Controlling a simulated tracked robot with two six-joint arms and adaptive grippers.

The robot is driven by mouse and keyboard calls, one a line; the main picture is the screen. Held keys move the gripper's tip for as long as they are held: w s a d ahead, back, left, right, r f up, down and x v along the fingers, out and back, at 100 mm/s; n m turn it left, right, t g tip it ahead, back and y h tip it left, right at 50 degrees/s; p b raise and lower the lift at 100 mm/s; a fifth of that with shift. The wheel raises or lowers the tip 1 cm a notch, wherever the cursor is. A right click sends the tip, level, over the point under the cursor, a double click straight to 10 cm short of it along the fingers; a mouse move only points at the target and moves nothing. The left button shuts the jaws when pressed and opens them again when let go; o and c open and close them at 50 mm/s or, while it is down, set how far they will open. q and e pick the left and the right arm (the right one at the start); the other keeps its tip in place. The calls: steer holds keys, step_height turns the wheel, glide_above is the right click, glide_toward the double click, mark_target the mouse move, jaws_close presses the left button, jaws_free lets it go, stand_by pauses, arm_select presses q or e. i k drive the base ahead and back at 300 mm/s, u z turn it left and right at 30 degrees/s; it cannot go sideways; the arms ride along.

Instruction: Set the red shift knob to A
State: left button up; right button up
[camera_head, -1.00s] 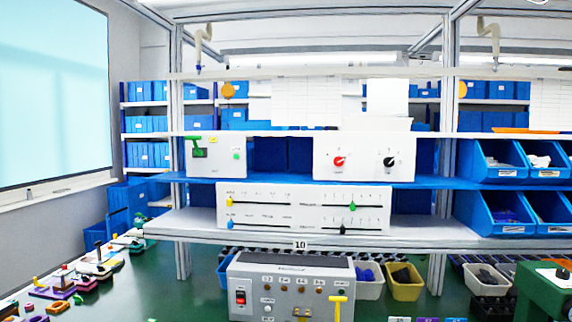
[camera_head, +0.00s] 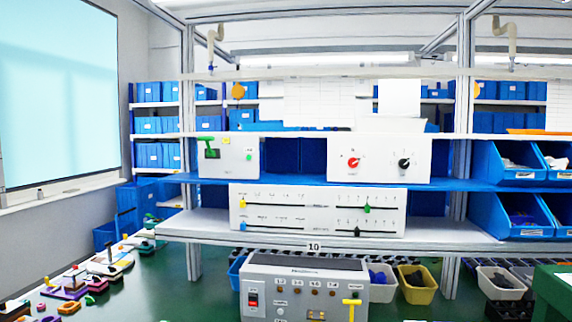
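The red shift knob (camera_head: 353,163) is a round rotary knob on the left half of a white panel box (camera_head: 379,175). The box stands on the blue middle shelf. A black rotary knob (camera_head: 404,164) sits to its right on the same box. The small markings around the red knob are too small to read, so I cannot tell its setting. Neither of my grippers shows in the head view.
A white box with a green handle (camera_head: 209,144) stands left on the same shelf. A slider panel (camera_head: 318,224) is on the shelf below. A grey control box (camera_head: 303,270) stands on the green table. Blue bins (camera_head: 505,211) fill the right side.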

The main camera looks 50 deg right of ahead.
mark_target(353, 162)
steer(key=z, duration=0.25)
steer(key=k, duration=1.1)
steer(key=z, duration=1.2)
steer(key=i, duration=0.9)
steer(key=u, duration=0.55)
